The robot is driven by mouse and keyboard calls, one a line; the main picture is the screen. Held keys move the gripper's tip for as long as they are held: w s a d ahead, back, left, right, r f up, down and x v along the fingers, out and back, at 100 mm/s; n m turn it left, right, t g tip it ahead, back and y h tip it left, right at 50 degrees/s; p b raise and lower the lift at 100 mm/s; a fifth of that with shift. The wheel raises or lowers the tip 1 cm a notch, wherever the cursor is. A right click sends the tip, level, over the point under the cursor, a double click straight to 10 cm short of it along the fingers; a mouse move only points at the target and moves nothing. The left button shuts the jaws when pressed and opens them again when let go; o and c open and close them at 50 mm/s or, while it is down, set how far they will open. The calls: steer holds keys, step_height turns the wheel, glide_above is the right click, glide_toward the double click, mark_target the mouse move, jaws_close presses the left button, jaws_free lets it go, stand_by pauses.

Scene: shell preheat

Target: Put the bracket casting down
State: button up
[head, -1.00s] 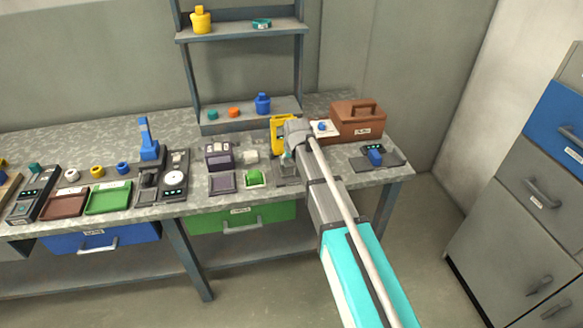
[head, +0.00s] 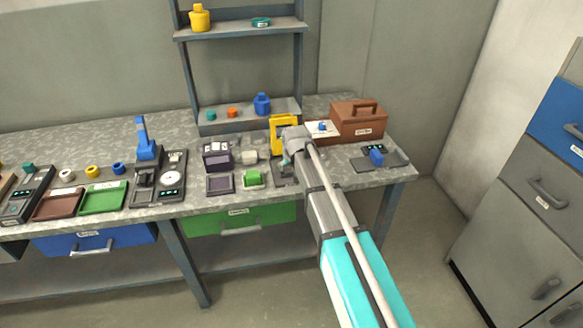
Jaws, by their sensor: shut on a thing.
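My gripper (head: 287,160) is over the right part of the grey workbench (head: 210,128), in front of the yellow frame (head: 284,120). Its wrist and my arm cover most of the fingers. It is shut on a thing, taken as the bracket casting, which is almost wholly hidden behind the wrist. I cannot tell whether that thing touches the dark fixture (head: 282,180) below or hangs above it.
To the right are a brown toolbox (head: 357,119) and a dark plate (head: 392,163) with a blue part (head: 376,156). A shelf rack (head: 240,33) stands behind.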

steer(key=shift+f, duration=0.2)
steer(key=o, duration=1.1)
steer(key=shift+r, duration=0.1)
steer(key=shift+r, duration=0.1)
steer(key=p+v, duration=1.1)
steer(key=v, duration=0.1)
steer(key=shift+s, duration=0.1)
steer(key=shift+d, duration=0.1)
stand_by(0.4)
steer(key=s+d+f+m+g+h, duration=0.1)
steer(key=s+d+m+g, duration=0.2)
steer(key=s+d, duration=1.8)
steer(key=shift+s+d+f+g, duration=0.2)
steer(key=shift+d+g, duration=0.15)
steer(key=shift+g, duration=0.25)
